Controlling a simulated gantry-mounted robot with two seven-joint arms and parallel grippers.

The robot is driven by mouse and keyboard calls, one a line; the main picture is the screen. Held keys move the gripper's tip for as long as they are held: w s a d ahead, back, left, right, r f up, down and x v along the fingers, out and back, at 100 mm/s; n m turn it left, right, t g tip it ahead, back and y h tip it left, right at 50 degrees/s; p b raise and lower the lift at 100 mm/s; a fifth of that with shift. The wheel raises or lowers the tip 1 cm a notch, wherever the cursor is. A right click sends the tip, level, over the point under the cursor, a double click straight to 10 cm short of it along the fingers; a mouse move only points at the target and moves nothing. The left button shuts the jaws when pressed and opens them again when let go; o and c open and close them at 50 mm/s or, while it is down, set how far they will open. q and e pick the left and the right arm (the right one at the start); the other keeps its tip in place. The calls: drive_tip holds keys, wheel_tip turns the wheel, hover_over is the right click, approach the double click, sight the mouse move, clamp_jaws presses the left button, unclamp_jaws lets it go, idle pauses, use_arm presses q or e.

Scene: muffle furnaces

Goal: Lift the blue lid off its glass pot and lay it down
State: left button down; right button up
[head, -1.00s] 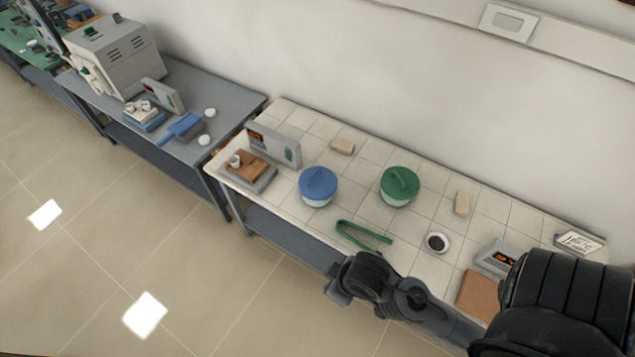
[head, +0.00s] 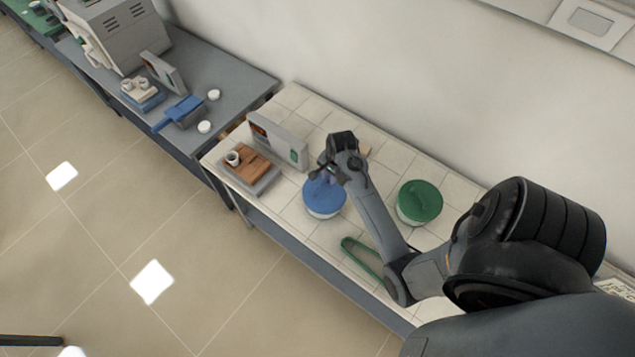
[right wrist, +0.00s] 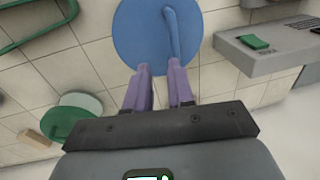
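The blue lid (head: 322,197) sits on its glass pot (head: 323,214) on the tiled table. In the right wrist view the lid (right wrist: 140,32) is a blue disc with a raised bar handle (right wrist: 172,32). My right gripper (head: 325,172) is over the lid's far side in the head view. In the right wrist view its two purple fingers (right wrist: 159,69) are apart with nothing between them, and their tips overlap the lid's edge near the handle's end. I cannot tell whether they touch it. My left gripper is not in view.
A green-lidded pot (head: 419,203) stands to the right. Green tongs (head: 361,261) lie at the table's front. A wooden board (head: 247,163) and a grey display unit (head: 279,142) are to the left.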

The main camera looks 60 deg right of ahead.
sight(320, 184)
drive_tip(key=shift+t, duration=0.3)
drive_tip(key=w+f, duration=0.3)
drive_tip(key=f, duration=0.1)
drive_tip(key=shift+a, duration=0.3)
drive_tip(key=shift+w+d+f+p, duration=0.15)
drive_tip(key=shift+w+f+p, duration=0.05)
drive_tip(key=shift+f, duration=1.15)
drive_tip(key=shift+w+d+f+p, duration=0.15)
drive_tip(key=shift+f, duration=1.2)
clamp_jaws()
